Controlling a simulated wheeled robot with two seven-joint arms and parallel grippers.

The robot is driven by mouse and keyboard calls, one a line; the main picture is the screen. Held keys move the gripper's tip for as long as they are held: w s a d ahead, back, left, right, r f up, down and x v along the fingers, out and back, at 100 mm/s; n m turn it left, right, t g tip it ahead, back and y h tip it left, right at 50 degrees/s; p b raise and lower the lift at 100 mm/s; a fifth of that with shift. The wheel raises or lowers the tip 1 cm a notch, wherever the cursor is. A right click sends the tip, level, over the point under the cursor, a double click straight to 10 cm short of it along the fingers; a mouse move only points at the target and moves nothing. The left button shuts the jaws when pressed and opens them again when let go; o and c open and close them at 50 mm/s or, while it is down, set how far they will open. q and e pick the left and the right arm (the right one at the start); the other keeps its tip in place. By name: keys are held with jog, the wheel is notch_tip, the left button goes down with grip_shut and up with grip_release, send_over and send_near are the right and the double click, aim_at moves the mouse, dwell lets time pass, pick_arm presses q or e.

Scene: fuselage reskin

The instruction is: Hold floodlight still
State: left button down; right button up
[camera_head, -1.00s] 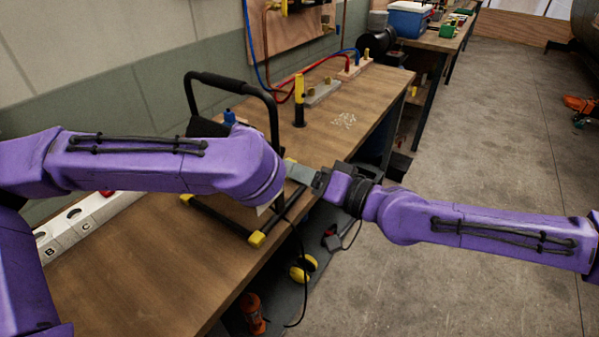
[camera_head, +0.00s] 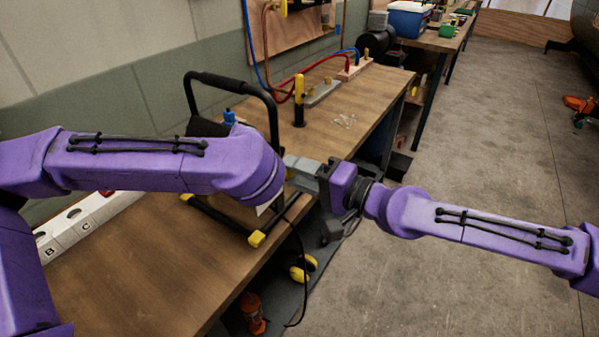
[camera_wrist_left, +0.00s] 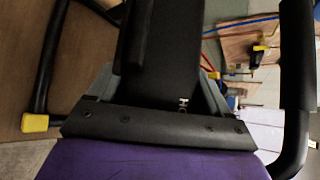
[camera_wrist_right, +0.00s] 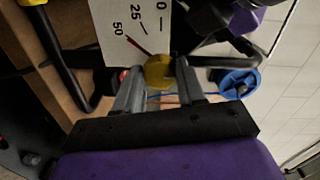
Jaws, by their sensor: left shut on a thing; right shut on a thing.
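The floodlight has a black tubular frame (camera_head: 262,95) with yellow feet (camera_head: 257,238) and stands on the workbench, its middle hidden by my left arm. In the left wrist view, my left gripper (camera_wrist_left: 160,85) is shut on its dark body (camera_wrist_left: 170,50), a finger on either side. My right gripper (camera_head: 292,164) reaches the floodlight from the right. In the right wrist view its fingers are shut on a yellow knob (camera_wrist_right: 159,71) beside a white dial plate (camera_wrist_right: 130,28) marked 0, 25 and 50. A blue knob (camera_wrist_right: 238,83) sits to the right.
A dark cable (camera_head: 303,265) hangs off the edge near yellow earmuffs (camera_head: 302,268).

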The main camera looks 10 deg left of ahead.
pick_arm(q)
jog(key=shift+f, duration=0.15)
pick_arm(e)
jog(key=shift+s+a+r, duration=0.15)
jog(key=shift+s+a, duration=0.05)
jog(key=shift+s, duration=0.15)
jog(key=o, duration=0.8)
jog(key=shift+o, duration=1.3)
jog(key=shift+w, duration=0.15)
jog(key=shift+d, duration=0.15)
jog(key=v, duration=1.2)
